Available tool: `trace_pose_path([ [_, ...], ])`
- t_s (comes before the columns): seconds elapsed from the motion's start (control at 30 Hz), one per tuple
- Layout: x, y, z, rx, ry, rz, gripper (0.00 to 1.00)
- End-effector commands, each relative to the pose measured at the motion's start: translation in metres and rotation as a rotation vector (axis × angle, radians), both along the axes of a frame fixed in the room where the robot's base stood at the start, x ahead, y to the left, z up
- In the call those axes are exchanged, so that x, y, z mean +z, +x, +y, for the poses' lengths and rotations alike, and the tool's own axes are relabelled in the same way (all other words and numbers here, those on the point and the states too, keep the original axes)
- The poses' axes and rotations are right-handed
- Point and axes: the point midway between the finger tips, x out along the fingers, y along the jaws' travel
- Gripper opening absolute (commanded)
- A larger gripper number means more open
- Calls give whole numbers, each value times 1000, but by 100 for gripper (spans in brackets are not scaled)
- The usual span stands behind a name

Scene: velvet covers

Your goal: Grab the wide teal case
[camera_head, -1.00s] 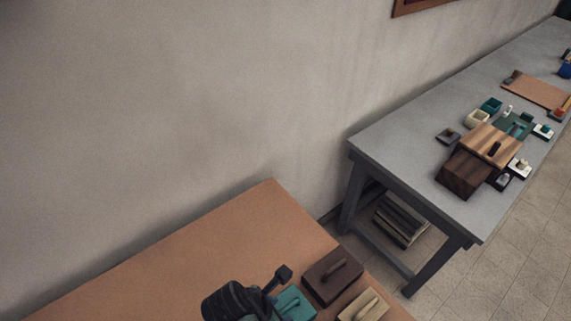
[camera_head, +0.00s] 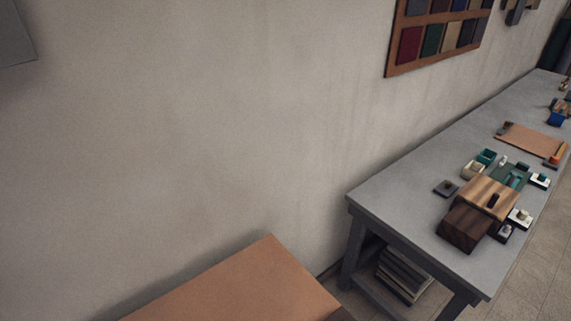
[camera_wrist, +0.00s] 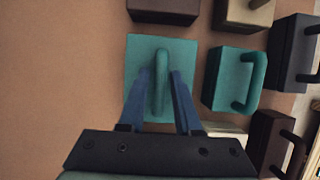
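In the wrist view, a wide teal case (camera_wrist: 183,53) with a raised teal handle lies flat on a tan-orange surface. My gripper (camera_wrist: 158,76) is over this case. Its two bluish fingers are apart, one on each side of the handle, with a visible gap to it on both sides. A second, narrower teal case (camera_wrist: 225,78) with a handle sits just right of it, apart from the right finger. The near edge of the wide case is partly hidden by my gripper. Neither my gripper nor these cases show in the head view.
A brown case (camera_wrist: 163,8), a beige case (camera_wrist: 240,14), a dark grey case (camera_wrist: 289,45) and a dark brown case (camera_wrist: 268,140) crowd around. The surface left of the wide case is clear. A grey table (camera_head: 405,195) with small items stands farther off.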

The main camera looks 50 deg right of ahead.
Motion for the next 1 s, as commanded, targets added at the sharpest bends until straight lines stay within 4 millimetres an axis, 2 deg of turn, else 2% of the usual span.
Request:
trace_pose_path([
  [0.03,0,0,0,0,0,0,22],
  [0.17,0,0,0,1,0,0,0],
  [1.0,0,0,0,1,0,0,0],
])
